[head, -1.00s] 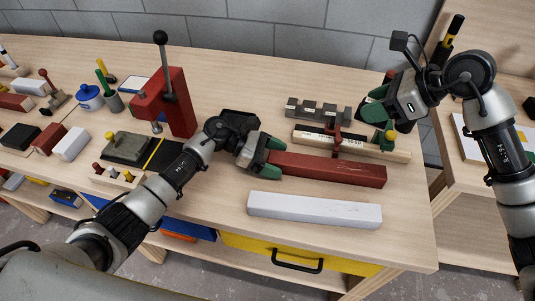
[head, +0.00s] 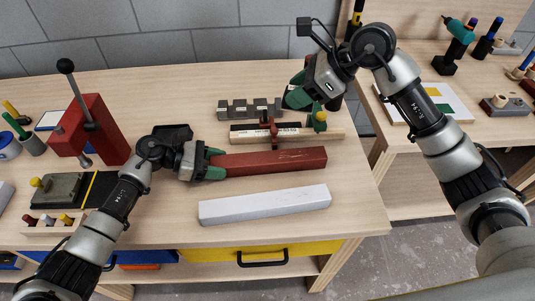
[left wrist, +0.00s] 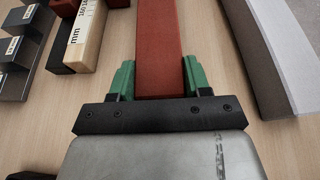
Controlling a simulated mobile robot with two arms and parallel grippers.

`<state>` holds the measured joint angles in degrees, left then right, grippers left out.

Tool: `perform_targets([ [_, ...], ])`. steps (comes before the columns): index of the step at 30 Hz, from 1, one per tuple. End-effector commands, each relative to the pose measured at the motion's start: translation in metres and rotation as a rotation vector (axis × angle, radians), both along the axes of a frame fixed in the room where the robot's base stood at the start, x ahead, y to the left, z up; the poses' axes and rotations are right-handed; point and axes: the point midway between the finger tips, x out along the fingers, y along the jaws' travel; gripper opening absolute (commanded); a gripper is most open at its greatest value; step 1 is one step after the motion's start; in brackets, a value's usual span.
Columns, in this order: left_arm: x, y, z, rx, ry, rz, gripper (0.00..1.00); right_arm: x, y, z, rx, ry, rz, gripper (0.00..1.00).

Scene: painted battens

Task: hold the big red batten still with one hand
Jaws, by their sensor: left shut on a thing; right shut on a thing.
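The big red batten (head: 275,161) lies across the bench, pointing right. My left gripper (head: 215,164) is shut around its left end, one green finger on each side. The left wrist view shows the red batten (left wrist: 158,45) between both fingers (left wrist: 158,80). My right gripper (head: 297,93) is above the bench behind the batten, near the right end of a pale wooden strip.
A white batten (head: 265,204) lies in front of the red one. Behind are the pale strip (head: 300,134) with a red crosspiece, a yellow-topped knob (head: 320,117) and a grey notched block (head: 248,108). A red lever press (head: 92,130) stands left. The bench's front right corner is clear.

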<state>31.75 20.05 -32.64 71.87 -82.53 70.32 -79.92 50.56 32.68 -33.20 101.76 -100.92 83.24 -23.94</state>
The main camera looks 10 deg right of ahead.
Motion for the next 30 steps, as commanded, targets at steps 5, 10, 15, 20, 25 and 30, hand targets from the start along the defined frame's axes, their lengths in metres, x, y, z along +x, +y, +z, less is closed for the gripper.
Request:
perform_targets([
  [5,0.000,0.000,0.000,0.000,0.000,0.001,0.15,0.000,0.000,0.000,0.000,0.000,0.000,0.18],
  [10,0.000,0.000,0.000,0.000,0.000,0.001,0.15,0.000,0.000,0.000,0.000,0.000,0.000,0.18],
  [15,0.000,0.000,0.000,0.000,0.000,0.001,0.15,0.001,0.007,-0.014,0.001,0.006,0.000,0.18],
  [20,0.000,0.000,0.000,0.000,0.000,0.001,0.15,0.001,0.026,-0.052,0.002,0.008,-0.001,0.18],
  [25,0.000,0.000,0.000,0.000,0.000,0.001,0.15,0.000,0.038,-0.080,0.000,0.002,-0.001,0.18],
  [30,0.000,0.000,0.000,0.000,0.000,0.001,0.15,0.000,0.040,-0.090,0.001,0.002,-0.001,0.18],
])
